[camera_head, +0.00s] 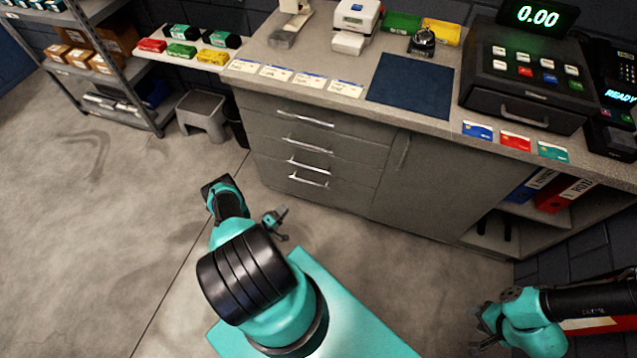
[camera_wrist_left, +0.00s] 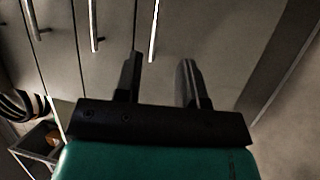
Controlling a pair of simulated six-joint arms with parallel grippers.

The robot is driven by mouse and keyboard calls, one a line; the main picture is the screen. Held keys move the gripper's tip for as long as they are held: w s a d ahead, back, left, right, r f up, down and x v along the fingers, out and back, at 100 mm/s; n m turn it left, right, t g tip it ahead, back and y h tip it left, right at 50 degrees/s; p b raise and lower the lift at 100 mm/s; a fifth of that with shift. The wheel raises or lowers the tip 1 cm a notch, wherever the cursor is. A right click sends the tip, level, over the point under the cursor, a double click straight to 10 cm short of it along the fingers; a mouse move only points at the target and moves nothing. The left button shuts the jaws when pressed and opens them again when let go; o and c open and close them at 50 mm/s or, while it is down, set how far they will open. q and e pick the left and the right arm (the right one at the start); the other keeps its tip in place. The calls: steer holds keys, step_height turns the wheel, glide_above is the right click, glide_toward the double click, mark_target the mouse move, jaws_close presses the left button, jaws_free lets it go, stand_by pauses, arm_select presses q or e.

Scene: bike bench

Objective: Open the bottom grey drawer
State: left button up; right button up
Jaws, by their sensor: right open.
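The grey drawer unit (camera_head: 315,140) stands under the counter with several stacked drawers, all closed. The bottom drawer's bar handle (camera_head: 309,181) is the lowest one. In the left wrist view the view is turned sideways, and the rightmost handle (camera_wrist_left: 154,30) appears to be this one. My left gripper (camera_head: 277,218) is in front of and below the drawers, empty. In the wrist view its fingers (camera_wrist_left: 160,72) are apart, with the handle beyond them, near the left finger's tip and not between the fingers. My right gripper (camera_head: 484,328) is open and empty at the lower right.
A cupboard door (camera_head: 425,190) is right of the drawers, then an open shelf with binders (camera_head: 565,193). A grey stool (camera_head: 201,112) and a shelf rack (camera_head: 130,75) stand at the left. The floor before the drawers is clear apart from my arm.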

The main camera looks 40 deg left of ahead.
mark_target(309, 183)
arm_select(q)
steer(key=shift+s, duration=0.2)
steer(key=w+r, duration=0.1)
steer(key=w, duration=0.4)
steer(key=w+r, duration=0.1)
steer(key=w, duration=0.5)
steer(key=w+r, duration=0.1)
steer(key=w, duration=0.5)
steer(key=shift+w+a, duration=0.1)
jaws_close()
stand_by(0.4)
